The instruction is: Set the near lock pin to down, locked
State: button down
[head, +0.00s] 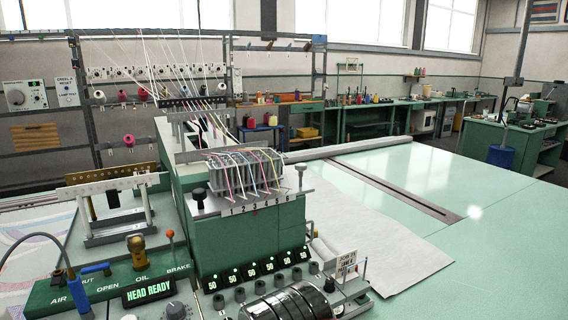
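The tufting head is a green block (248,235) in the middle of the head view, with a numbered plate (250,205) marked 1 to 6 along its top front edge. A dark-knobbed pin (198,194) stands at the plate's left end, and a paler-knobbed pin (300,169) at its right end. Both knobs sit above the plate on short stems. I cannot tell for sure which is the near lock pin, nor how deep either is seated. My gripper is not in view.
A green control panel (105,285) with a blue-handled air valve (94,269), a brass oil fitting (137,246) and a "HEAD READY" display (149,291) stands at front left. Threads run above the head from spools. White cloth (375,250) and clear green table (480,240) lie to the right.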

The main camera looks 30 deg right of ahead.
aim_at(301, 167)
jog(key=u, duration=1)
jog(key=k, duration=0.95)
jog(key=z, duration=1.1)
jog(key=i, duration=0.95)
jog(key=z, duration=0.05)
